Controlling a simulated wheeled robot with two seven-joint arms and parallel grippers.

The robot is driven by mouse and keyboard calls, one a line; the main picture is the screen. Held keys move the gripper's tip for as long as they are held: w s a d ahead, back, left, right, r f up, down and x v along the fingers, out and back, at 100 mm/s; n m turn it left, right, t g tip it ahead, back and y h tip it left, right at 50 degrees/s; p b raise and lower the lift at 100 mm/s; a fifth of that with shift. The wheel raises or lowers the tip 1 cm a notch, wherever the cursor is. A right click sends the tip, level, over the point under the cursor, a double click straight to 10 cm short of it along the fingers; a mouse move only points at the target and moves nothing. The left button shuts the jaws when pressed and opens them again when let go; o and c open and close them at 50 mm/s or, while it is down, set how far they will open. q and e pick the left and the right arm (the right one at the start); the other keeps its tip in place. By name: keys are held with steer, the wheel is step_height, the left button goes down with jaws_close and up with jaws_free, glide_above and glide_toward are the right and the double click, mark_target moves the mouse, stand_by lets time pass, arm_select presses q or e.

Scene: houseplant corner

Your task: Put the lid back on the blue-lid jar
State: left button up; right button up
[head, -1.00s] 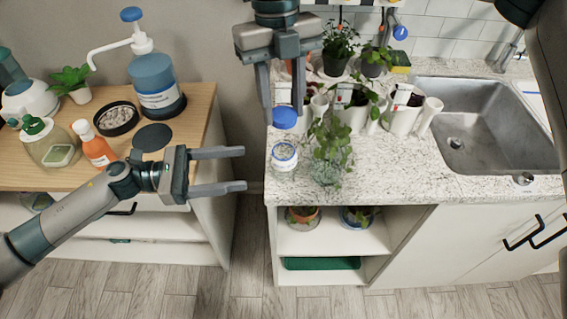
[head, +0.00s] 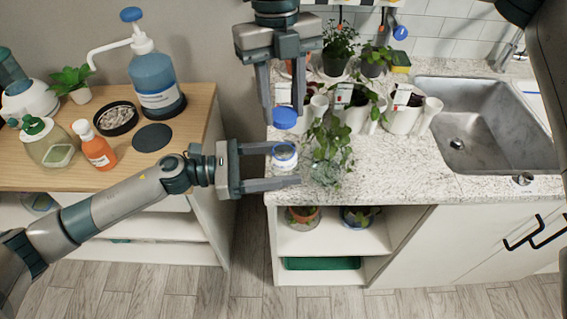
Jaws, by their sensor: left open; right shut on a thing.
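The jar (head: 284,157), clear with pale contents and a blue ring at its top, stands upright on the left front edge of the speckled counter. My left gripper (head: 284,167) is open, with one finger behind the jar and one in front of it. The fingers partly cover the jar, and I cannot tell whether they touch it. My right gripper (head: 284,108) points down from above and is shut on the blue lid (head: 285,118). In the picture the lid sits just above and behind the jar, apart from it.
A leafy plant in a glass vessel (head: 326,173) stands close to the jar's right. White pots (head: 402,118) with plants stand behind, with the sink (head: 480,120) to the right. A wooden-topped shelf (head: 195,112) with bottles is at left, across a gap.

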arm_select(q)
steer(key=c, duration=1.6)
arm_select(e)
steer(key=shift+f, duration=2.5)
steer(key=shift+f, duration=0.85)
arm_select(q)
jaws_close()
arm_select(e)
steer(key=shift+f, duration=0.6)
